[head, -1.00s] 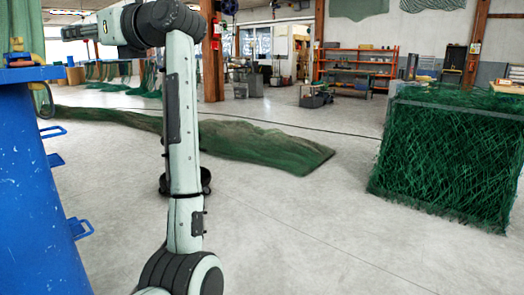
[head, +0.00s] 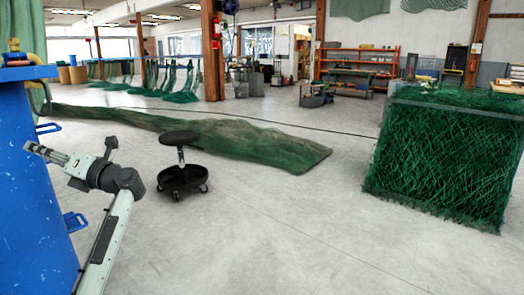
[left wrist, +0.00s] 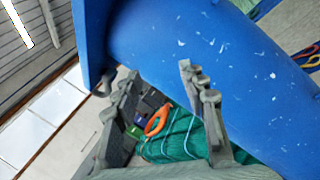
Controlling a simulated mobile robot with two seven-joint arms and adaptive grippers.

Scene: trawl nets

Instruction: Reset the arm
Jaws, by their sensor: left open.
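My left arm comes up from the lower left in the head view, bent at a dark joint, with its wrist and left gripper (head: 36,150) pointing left in front of the blue drum (head: 30,215). In the left wrist view the two grey fingers of the left gripper (left wrist: 160,92) stand apart, with nothing held between them. The drum's scuffed blue wall (left wrist: 225,60) fills much of that view behind the fingers. I cannot tell whether the gripper touches it. My right gripper is in neither view.
A black wheeled stool (head: 182,178) stands beside the long green net (head: 250,145) on the floor. A net-covered cage (head: 440,165) stands at the right. Open floor lies between. An orange-handled thing (left wrist: 157,120) lies by green netting (left wrist: 178,140) in the wrist view.

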